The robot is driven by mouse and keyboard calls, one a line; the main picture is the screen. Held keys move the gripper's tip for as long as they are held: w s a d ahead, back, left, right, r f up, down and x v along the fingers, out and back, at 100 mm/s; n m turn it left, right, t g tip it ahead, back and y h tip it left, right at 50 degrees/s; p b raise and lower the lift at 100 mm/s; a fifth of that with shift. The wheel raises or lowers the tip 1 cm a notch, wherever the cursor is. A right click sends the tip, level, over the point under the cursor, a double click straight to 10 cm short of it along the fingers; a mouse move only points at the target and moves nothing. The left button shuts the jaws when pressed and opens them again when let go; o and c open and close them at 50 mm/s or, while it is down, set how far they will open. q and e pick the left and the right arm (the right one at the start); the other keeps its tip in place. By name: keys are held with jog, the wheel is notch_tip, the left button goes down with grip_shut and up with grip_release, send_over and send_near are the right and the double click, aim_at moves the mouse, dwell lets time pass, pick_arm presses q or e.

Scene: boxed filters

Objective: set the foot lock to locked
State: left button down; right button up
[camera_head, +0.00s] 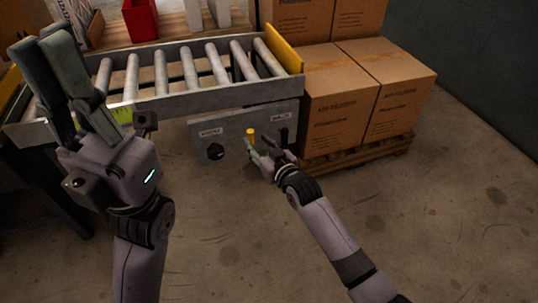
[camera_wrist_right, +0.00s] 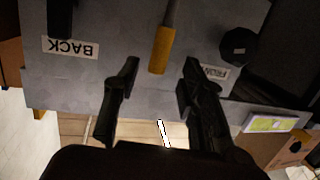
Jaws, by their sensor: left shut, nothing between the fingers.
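A grey panel (camera_head: 232,120) hangs under the front of the roller conveyor. It carries a black round knob (camera_head: 215,151), a lever with a yellow grip (camera_head: 250,132) and a black part (camera_head: 284,134) at its right end. No label reading foot lock or locked is legible. My right gripper (camera_head: 255,146) is in front of the panel by the lever. In the wrist view its fingers (camera_wrist_right: 160,72) are apart and empty, with the yellow grip (camera_wrist_right: 162,48) beyond and between their tips. The knob (camera_wrist_right: 238,45) is to the right there. My left gripper (camera_head: 42,42) is raised, shut and empty.
The wrist view shows a BACK label (camera_wrist_right: 70,48) and a partly hidden FRONT label (camera_wrist_right: 215,72). Conveyor rollers (camera_head: 188,68) lie above the panel. Cartons (camera_head: 340,110) on a pallet (camera_head: 358,152) stand close to the right. The floor in front is clear.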

jog(key=f+v, duration=0.1)
jog(key=v, duration=0.5)
jog(key=shift+s+d+r, duration=0.2)
jog(key=shift+s+r, duration=0.1)
jog(key=shift+r, duration=0.2)
